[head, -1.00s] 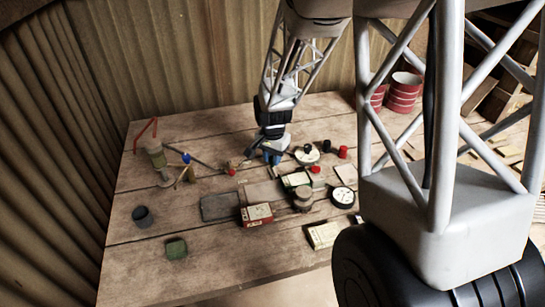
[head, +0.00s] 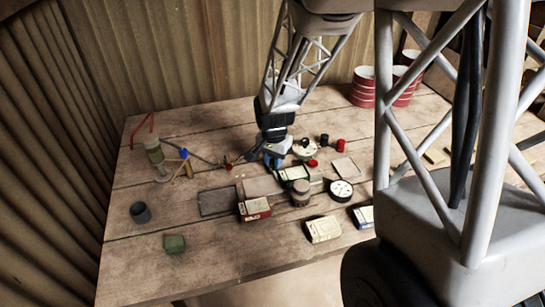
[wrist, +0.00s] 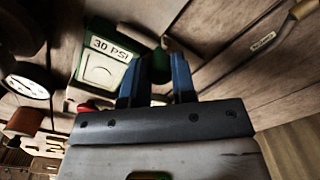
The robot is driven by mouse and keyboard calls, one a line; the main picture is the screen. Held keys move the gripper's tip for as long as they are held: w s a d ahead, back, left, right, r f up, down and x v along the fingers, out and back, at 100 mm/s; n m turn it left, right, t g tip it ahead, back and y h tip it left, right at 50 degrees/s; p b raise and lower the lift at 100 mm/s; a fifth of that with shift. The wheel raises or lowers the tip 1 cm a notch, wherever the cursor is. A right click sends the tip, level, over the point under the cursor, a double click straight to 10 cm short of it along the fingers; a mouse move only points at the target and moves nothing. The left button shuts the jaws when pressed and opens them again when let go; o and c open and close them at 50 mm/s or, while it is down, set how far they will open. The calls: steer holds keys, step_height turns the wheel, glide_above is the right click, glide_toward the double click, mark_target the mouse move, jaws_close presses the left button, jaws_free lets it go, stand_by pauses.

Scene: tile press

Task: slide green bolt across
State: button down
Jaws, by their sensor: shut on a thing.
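My gripper (head: 273,161) points down at the back of a small press on the wooden table. In the wrist view its two blue fingers (wrist: 160,62) are closed on a small dark green piece (wrist: 160,60), which looks like the green bolt; the fingers hide most of it. Beside it is a green-framed plate marked "30 PSI" (wrist: 104,60), which also shows in the head view (head: 293,174), just in front of and right of the fingers. How far across the bolt sits cannot be told.
A white-faced dial (head: 341,191) and a brown round knob (head: 300,193) stand close to the press. A lamp-like stand (head: 155,155) is at left.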

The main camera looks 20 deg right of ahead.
steer(key=shift+s, duration=0.15)
steer(key=c, duration=0.9)
jaws_free()
steer(key=shift+c, duration=0.2)
steer(key=shift+r, duration=3.85)
steer(key=shift+r, duration=0.1)
